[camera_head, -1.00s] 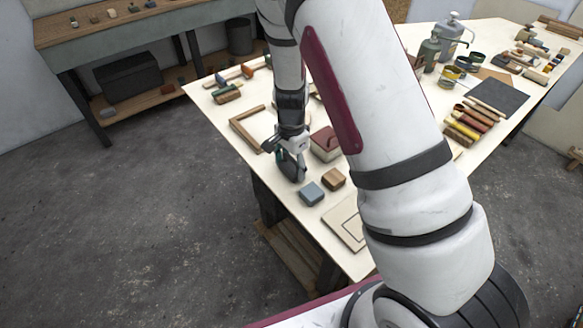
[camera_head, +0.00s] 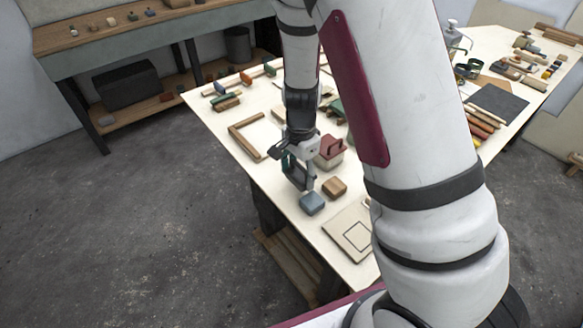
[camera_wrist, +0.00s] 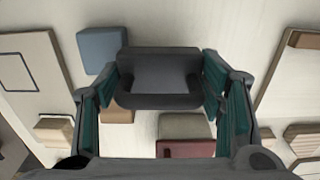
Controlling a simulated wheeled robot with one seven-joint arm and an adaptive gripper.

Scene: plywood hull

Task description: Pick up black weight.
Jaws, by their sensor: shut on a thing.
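The black weight (camera_wrist: 158,72) is a dark grey block with a recessed face, seen between my gripper's fingertips in the wrist view. My gripper (camera_head: 299,180) is shut on it, with teal-lined fingers on either side. In the head view the gripper hangs near the table's left edge, beside the blue-grey block (camera_head: 312,203). In that view the weight is small and dark between the fingers and hard to make out. I cannot tell how far it is above the table.
A wooden block (camera_head: 334,187) and a red-lidded box (camera_head: 330,152) are close to the gripper on the pale table (camera_head: 222,118). A wooden frame (camera_head: 245,140) lies behind, and a board with a square outline (camera_head: 352,236) lies in front. My arm hides the table's middle.

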